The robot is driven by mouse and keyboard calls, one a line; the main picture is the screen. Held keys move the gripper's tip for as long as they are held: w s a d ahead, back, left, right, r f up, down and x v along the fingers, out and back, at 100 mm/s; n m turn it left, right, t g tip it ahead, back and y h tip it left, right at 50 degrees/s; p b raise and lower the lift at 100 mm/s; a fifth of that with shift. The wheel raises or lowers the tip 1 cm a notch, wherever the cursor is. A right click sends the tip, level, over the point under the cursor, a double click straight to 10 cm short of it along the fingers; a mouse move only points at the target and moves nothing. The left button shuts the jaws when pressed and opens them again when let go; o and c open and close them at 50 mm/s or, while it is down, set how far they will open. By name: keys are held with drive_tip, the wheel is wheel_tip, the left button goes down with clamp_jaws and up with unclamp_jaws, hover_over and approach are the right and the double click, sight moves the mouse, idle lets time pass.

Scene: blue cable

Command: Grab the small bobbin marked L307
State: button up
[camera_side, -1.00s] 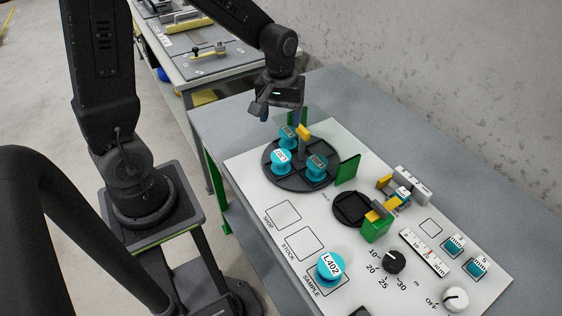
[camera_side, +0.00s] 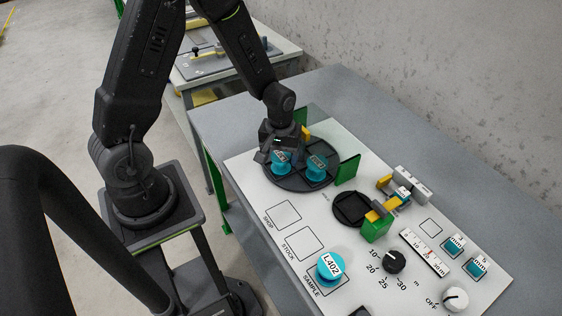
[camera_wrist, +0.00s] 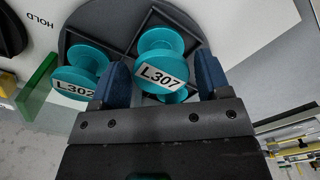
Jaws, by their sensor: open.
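The small teal bobbin marked L307 (camera_wrist: 162,66) stands on the dark round turntable (camera_wrist: 82,12) in the wrist view, its white label facing me. My gripper (camera_wrist: 165,82) is open, with one blue finger on each side of this bobbin; I cannot tell whether either touches it. In the side view my gripper (camera_side: 283,143) is low over the turntable (camera_side: 272,182), at the left bobbin (camera_side: 281,167). Another teal bobbin, with a label reading about L302 (camera_wrist: 75,82), stands to the left of the fingers. More teal shows behind L307, mostly hidden.
A green upright plate (camera_side: 347,169) stands at the turntable's right edge. A larger L402 bobbin (camera_side: 329,267) sits on the SAMPLE square. A dark round holder (camera_side: 351,208) and green block (camera_side: 376,229) lie further right.

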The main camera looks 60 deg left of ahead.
drive_tip(key=shift+f, duration=0.75)
drive_tip(key=shift+c, duration=0.4)
drive_tip(key=c, duration=0.6)
drive_tip(key=shift+r, duration=0.2)
